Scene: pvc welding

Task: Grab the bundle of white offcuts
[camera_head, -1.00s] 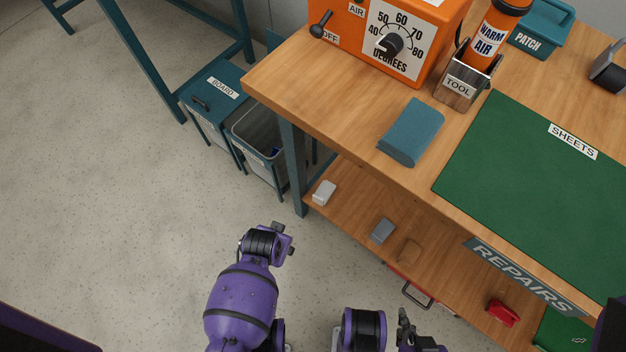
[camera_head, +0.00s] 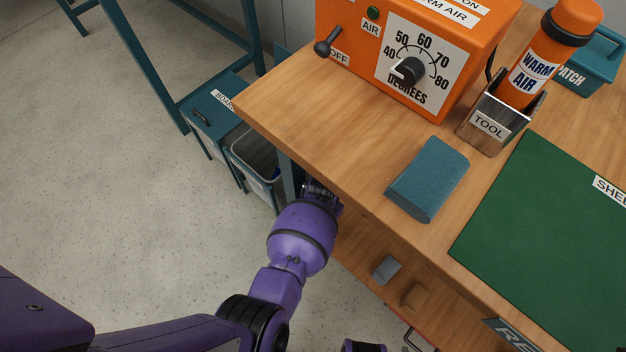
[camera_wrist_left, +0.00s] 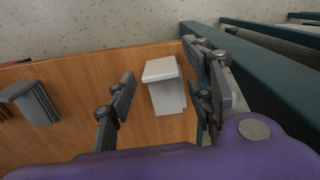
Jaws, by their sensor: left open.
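The bundle of white offcuts (camera_wrist_left: 165,88) lies on the wooden lower shelf in the left wrist view, like a small stack of white pieces. My left gripper (camera_wrist_left: 165,92) is open, with one finger on each side of the bundle in that view. The right-hand finger appears nearer to it; I cannot tell whether either finger touches it. In the head view my left gripper (camera_head: 325,192) is at the bench's near left corner, mostly hidden by my own wrist, and the bundle is hidden there. My right gripper is not in view.
A teal bench leg (camera_wrist_left: 238,75) stands close to the right of the bundle. A grey block (camera_wrist_left: 37,103) lies left on the shelf, also visible in the head view (camera_head: 385,269). The bench top (camera_head: 300,115) overhangs the shelf. A grey bin (camera_head: 257,160) stands beside the leg.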

